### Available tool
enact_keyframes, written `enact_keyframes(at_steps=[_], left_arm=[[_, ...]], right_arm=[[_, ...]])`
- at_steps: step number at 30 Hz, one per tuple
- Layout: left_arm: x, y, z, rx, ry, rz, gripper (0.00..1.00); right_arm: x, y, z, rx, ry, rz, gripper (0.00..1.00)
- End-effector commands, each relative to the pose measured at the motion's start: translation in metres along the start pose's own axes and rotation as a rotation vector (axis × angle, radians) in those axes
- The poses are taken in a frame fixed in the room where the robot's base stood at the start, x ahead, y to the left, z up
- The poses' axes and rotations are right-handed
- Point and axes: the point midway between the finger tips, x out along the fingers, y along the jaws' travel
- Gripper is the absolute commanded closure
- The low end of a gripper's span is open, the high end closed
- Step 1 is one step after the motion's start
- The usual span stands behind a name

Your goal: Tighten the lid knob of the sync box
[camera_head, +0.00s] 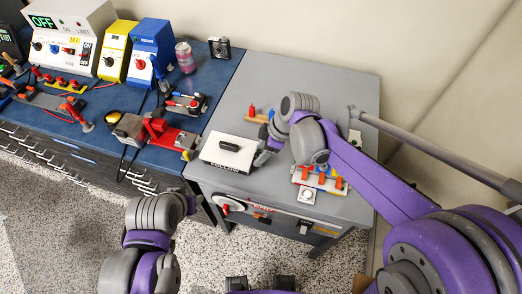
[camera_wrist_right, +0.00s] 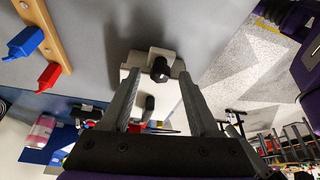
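The sync box, which I take to be the white box (camera_head: 214,158) with a black handle on its lid, sits at the left front of the grey table. In the right wrist view, the white box (camera_wrist_right: 172,97) lies ahead of my fingers. A round black knob (camera_wrist_right: 160,69) sticks out from a grey bracket on its near side, roughly between my fingertips. My right gripper (camera_head: 264,152) is at the right side of the box. In the right wrist view, its fingers (camera_wrist_right: 160,77) are spread apart; contact with the knob cannot be made out. My left gripper is not in view.
The grey table (camera_head: 235,109) carries a wooden strip with red and blue pegs (camera_wrist_right: 42,40) and an orange-switched panel (camera_head: 320,181). The blue bench (camera_head: 213,80) at left holds a red vise (camera_head: 157,130), a pink jar (camera_head: 185,58) and several instruments.

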Motion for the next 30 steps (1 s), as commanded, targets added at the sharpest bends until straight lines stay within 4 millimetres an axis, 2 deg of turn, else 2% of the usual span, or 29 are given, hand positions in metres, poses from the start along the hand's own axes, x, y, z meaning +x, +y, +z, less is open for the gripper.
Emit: enact_keyframes(at_steps=[8, 11, 24, 30], left_arm=[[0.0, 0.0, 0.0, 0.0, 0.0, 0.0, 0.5], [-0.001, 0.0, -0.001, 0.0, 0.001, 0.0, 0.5], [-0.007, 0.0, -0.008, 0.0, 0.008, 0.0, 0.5], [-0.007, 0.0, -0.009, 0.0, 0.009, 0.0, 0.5]], right_arm=[[-0.001, 0.0, 0.0, 0.0, 0.0, 0.0, 0.39], [-0.008, 0.0, 0.0, 0.0, 0.0, 0.0, 0.39], [-0.089, 0.0, 0.0, 0.002, 0.0, 0.001, 0.39], [-0.106, 0.0, 0.0, -0.001, 0.0, 0.0, 0.39]])
